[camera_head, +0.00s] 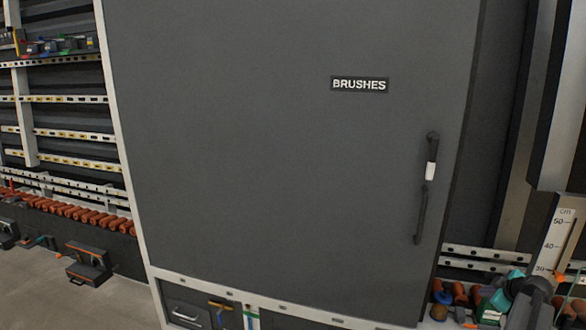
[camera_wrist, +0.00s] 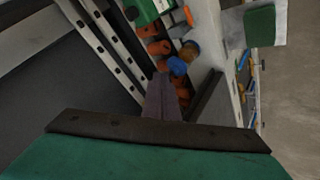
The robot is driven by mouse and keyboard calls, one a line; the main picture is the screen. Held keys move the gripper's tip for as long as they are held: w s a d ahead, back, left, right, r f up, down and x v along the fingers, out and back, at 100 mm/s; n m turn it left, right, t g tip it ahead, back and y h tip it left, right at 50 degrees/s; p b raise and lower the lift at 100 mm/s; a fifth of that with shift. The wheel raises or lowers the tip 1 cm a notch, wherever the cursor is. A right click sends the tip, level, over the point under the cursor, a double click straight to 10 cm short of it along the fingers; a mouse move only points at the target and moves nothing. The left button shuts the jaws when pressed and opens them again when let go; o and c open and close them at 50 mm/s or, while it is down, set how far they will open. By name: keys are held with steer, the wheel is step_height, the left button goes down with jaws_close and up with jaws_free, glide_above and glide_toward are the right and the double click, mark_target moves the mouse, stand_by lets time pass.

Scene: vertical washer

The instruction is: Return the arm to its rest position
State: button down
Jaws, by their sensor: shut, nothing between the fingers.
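My arm shows as a teal and dark shape at the lower right edge of the head view, low in front of the shelves. In the wrist view, its teal housing and dark bracket fill the bottom. My gripper (camera_wrist: 161,82) is shut and empty there, its narrow fingers pointing up the picture toward shelf items. I cannot tell how far the fingertips are from those items.
A tall grey cabinet door (camera_head: 270,150) labelled BRUSHES is shut, with a dark handle (camera_head: 421,210) at its right. Shelves with tools stand left. Orange and blue items (camera_wrist: 177,66) lie near my gripper. A centimetre scale (camera_head: 553,240) stands at the right. Floor (camera_head: 105,305) shows at lower left.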

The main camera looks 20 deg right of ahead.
steer(key=w+a+f+m+g+y, duration=0.15)
steer(key=w+a+f, duration=0.25)
steer(key=a+f, duration=0.55)
steer(key=w+a+f+g+y, duration=0.1)
steer(key=w+a+f+y, duration=0.4)
steer(key=a, duration=0.8)
steer(key=s+a+f+g, duration=0.1)
steer(key=a+f+g, duration=0.1)
steer(key=a+f, duration=0.6)
steer(key=s+a+f+g, duration=0.1)
steer(key=a+f, duration=0.3)
steer(key=a, duration=0.7)
steer(key=s+a+f+m+g, duration=0.1)
steer(key=s+a+f+g, duration=0.1)
steer(key=s+a+f, duration=0.3)
steer(key=s+a+f+g, duration=0.1)
steer(key=s+a, duration=0.1)
steer(key=a, duration=0.5)
steer(key=s+a+f+m+g, duration=0.1)
steer(key=s+a+f+g, duration=0.1)
steer(key=s+a+f, duration=0.3)
steer(key=s+a+g+h, duration=0.1)
steer(key=s+a+g, duration=0.1)
steer(key=s+a, duration=0.3)
steer(key=s+a+f+g+h, duration=0.1)
steer(key=s+a, duration=0.4)
steer(key=s, duration=0.5)
steer(key=shift+a+f+g+h, duration=0.15)
steer(key=shift+f+g+h, duration=0.1)
steer(key=shift+g+h, duration=0.15)
